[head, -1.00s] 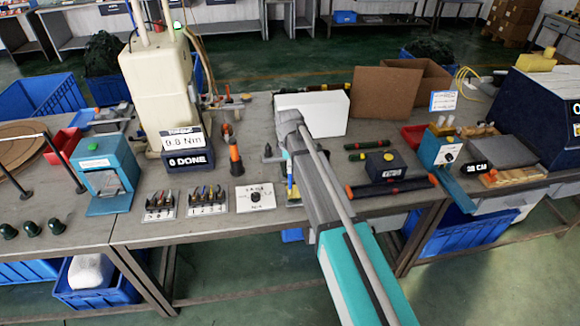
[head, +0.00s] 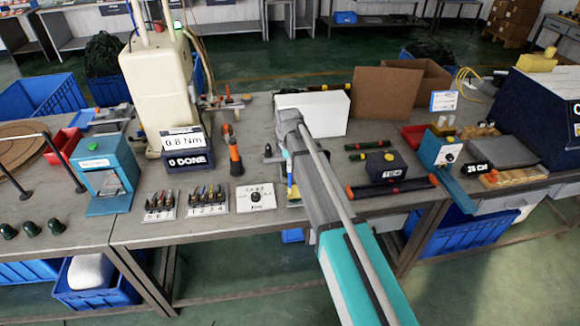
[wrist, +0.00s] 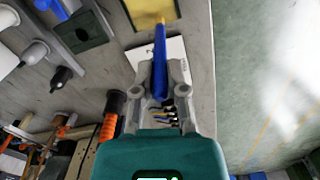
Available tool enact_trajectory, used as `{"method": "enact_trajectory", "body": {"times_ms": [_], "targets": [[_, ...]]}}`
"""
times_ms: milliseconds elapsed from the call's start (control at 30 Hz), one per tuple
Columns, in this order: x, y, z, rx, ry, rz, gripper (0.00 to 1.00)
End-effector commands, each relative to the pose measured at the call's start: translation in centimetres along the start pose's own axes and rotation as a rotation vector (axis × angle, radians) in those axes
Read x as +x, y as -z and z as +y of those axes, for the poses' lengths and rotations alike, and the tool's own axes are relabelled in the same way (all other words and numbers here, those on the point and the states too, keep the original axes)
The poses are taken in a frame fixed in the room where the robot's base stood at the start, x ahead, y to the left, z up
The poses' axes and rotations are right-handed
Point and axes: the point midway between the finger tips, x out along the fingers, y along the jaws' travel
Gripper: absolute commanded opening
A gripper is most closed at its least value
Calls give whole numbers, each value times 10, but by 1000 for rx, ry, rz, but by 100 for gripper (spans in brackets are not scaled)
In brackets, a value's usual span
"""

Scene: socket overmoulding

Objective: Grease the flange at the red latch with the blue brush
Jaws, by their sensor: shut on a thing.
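In the wrist view my gripper (wrist: 160,82) is shut on the blue brush (wrist: 160,52), whose narrow yellowish tip points to the top of the picture. The tip overlaps a yellow pad with a dark edge (wrist: 138,12); I cannot tell whether they touch. In the head view a blue strip of the brush (head: 290,186) shows beside my arm, above the bench; my arm hides the fingers. I cannot make out a red latch or its flange in either view.
A white card (wrist: 176,62) lies under the brush. A black-and-orange handle (wrist: 110,112) and a grey plate with a dark square (wrist: 82,32) lie to the left.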

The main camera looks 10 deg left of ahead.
Motion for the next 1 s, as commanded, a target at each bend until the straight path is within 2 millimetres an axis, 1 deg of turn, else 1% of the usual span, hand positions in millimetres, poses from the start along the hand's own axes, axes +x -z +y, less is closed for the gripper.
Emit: {"method": "enact_trajectory", "body": {"times_ms": [367,800,1000], "targets": [[0,0,-1,0,0,0,0],[1,-4,-15,0,0,0,0],[1,-5,-18,0,0,0,0]]}}
